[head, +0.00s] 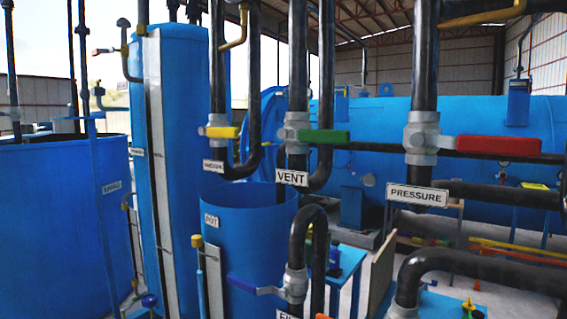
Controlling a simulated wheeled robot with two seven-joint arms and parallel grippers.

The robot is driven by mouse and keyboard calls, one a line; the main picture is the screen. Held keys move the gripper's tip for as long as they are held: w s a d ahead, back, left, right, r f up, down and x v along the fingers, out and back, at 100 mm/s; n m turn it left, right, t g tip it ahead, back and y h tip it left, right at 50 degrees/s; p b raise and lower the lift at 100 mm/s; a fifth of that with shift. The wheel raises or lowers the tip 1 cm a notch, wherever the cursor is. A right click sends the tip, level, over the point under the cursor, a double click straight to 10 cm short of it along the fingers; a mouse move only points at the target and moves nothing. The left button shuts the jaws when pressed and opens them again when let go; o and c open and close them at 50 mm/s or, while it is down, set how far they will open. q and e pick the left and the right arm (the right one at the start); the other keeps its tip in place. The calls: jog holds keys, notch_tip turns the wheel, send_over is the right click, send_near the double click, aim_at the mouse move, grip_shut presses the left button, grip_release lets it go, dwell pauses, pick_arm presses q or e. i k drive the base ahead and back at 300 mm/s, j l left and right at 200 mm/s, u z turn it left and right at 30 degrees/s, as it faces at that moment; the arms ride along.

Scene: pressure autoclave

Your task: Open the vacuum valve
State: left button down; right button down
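The vacuum valve (217,132) is a grey metal body on a black vertical pipe left of centre. Neither of my grippers shows in the head view, so nothing of mine is seen touching the handle.
Right of it are the VENT valve with a green handle (325,137) and the PRESSURE valve with a red handle (498,146). Black vertical pipes (298,60) stand close around the handles. A blue open drum (245,240) and a blue-handled valve (255,287) are below.

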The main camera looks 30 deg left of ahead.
aim_at(232, 133)
jog(key=u, duration=1.5)
